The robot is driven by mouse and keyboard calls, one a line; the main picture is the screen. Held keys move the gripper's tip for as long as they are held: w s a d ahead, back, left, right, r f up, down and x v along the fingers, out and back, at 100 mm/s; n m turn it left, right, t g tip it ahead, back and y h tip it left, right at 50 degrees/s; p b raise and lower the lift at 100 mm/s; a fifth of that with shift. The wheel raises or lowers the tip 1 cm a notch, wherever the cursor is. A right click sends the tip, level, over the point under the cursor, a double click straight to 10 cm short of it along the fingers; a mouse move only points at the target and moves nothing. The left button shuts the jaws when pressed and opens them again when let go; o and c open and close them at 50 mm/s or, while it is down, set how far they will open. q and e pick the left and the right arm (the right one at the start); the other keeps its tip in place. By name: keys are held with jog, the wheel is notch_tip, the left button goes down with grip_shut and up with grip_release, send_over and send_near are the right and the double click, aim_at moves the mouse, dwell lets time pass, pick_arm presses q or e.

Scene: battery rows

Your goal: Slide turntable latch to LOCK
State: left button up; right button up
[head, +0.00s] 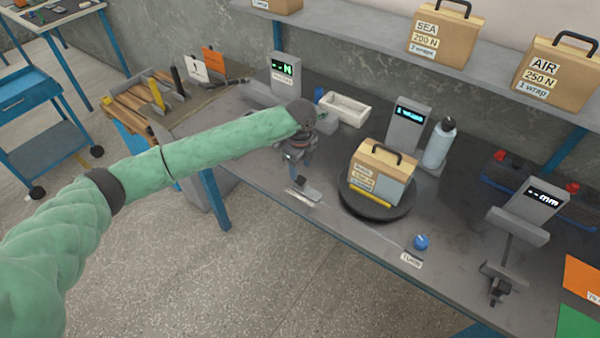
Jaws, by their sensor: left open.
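The round dark turntable (352,203) sits on the grey bench with a cardboard box (372,165) on it. A small grey metal piece (308,190), with a pale label strip beside it, lies on the bench left of the turntable. It may be the latch; its setting is too small to read. A blue knob (421,241) stands at the bench front with a small label (411,261) that I cannot read clearly. My left gripper (296,163) is open, above the bench behind the grey piece and apart from it. My right gripper is out of view.
A white tray (345,109), a display stand (406,124) and a grey bottle (439,143) stand behind the turntable. A measuring device with an mm display (542,197) is at the right. A shelf with boxes (443,36) runs above. The bench front between metal piece and knob is mostly clear.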

aim_at(301, 179)
pick_arm(q)
jog(key=shift+f+p, duration=0.6)
jog(key=shift+f, duration=1.6)
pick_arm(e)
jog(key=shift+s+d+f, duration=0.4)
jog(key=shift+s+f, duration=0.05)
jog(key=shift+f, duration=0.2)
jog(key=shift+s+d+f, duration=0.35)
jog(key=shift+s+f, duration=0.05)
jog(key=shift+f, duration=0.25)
pick_arm(q)
jog(key=shift+c, duration=0.2)
grip_shut()
jog(key=shift+d, duration=0.1)
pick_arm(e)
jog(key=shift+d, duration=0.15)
